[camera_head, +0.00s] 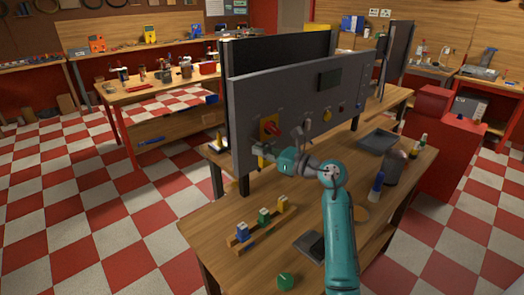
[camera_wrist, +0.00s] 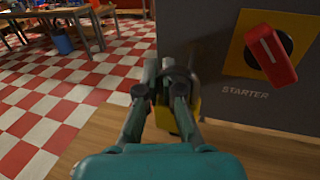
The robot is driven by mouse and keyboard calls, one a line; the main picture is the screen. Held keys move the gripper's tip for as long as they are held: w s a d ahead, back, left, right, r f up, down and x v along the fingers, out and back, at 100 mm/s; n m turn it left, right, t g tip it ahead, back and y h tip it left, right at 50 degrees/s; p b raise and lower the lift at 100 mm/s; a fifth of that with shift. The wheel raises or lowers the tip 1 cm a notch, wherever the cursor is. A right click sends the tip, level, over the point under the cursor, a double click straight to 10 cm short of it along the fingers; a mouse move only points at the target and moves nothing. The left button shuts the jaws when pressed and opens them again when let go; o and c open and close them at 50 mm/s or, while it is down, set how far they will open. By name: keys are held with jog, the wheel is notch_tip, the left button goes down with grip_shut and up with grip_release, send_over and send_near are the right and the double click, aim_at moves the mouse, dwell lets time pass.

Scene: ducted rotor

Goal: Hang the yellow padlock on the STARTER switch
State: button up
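The STARTER switch (camera_head: 271,129) is a red handle on a yellow plate on the grey upright panel. In the wrist view its red handle (camera_wrist: 271,54) sits tilted at upper right, above the STARTER lettering. My gripper (camera_head: 264,156) is just below the switch, in front of the panel. In the wrist view my gripper (camera_wrist: 165,78) is left of the switch, by the panel's left edge. It appears shut on the yellow padlock (camera_wrist: 190,118), whose yellow body shows partly behind the fingers. The padlock (camera_head: 261,162) looks small in the head view. The fingers hide most of it; it is apart from the switch.
A wooden rack (camera_head: 246,241) on the bench holds a blue padlock (camera_head: 242,231), a green one (camera_head: 264,216) and another yellow piece (camera_head: 282,204). A green object (camera_head: 285,281) lies near the front edge. A grey tray (camera_head: 378,139) and bottles stand at right.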

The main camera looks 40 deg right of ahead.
jog(key=shift+d+f, duration=0.15)
jog(key=shift+d, duration=0.35)
jog(key=shift+o, duration=0.3)
jog(key=v, duration=1)
jog(key=shift+s, duration=0.4)
jog(key=shift+s+a, duration=0.1)
jog(key=shift+s, duration=0.5)
jog(key=s+a+f+m+t+y, duration=0.15)
jog(key=s+a+m, duration=0.25)
jog(key=a, duration=0.4)
jog(key=s+a+f+m+t+y, duration=0.1)
jog(key=s+a+f+m+t, duration=0.15)
jog(key=a+m, duration=0.4)
jog(key=s+a+f+m+t+y, duration=0.1)
jog(key=s+a+f+m+t, duration=0.15)
jog(key=s+a, duration=0.45)
jog(key=s+a+f+m+g+h, duration=0.2)
jog(key=s+f+m, duration=0.3)
jog(key=s+m, duration=0.3)
jog(key=s+a+f+m+g+h, duration=0.3)
jog(key=s+f+m+g+h, duration=0.1)
jog(key=s+m, duration=0.4)
jog(key=s+a+f+m+g+h, duration=0.3)
jog(key=s+f+m, duration=0.2)
jog(key=s+m, duration=0.3)
jog(key=m, duration=0.2)
jog(key=shift+f+m, duration=0.3)
jog(key=shift+f, duration=0.1)
